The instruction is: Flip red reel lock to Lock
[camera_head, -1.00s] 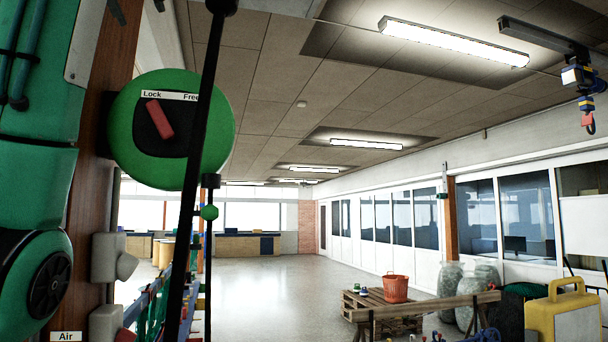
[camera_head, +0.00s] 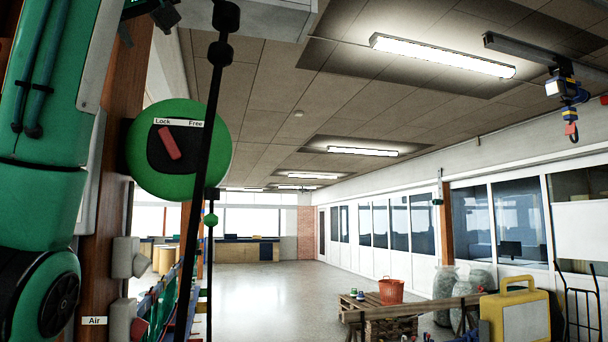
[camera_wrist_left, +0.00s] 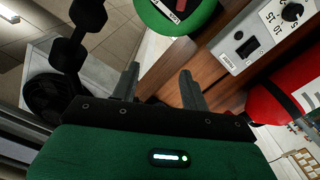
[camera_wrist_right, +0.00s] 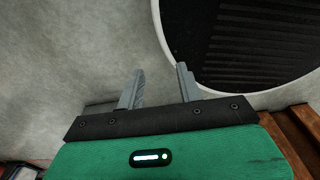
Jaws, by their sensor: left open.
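The green round reel (camera_head: 205,175) hangs at the left of the head view, with a white label reading Lock and Free (camera_head: 179,122). Its red lock lever (camera_head: 168,143) sits on a dark plate below the label, tilted, its upper end near the word Lock. My left gripper (camera_head: 147,27) is above the reel, apart from it, near the wooden post. In the left wrist view my left gripper (camera_wrist_left: 160,70) is open and empty; the reel (camera_wrist_left: 158,22) shows beyond its fingers, the lever partly cut off. My right gripper (camera_wrist_right: 159,70) is open and empty.
A black rod (camera_head: 199,150) crosses in front of the reel's right side. A wooden post (camera_head: 105,215) and grey fittings (camera_head: 127,258) stand at left. A control box (camera_wrist_left: 267,35) and red cylinder (camera_wrist_left: 285,92) show in the left wrist view. Open floor (camera_head: 265,290) lies beyond.

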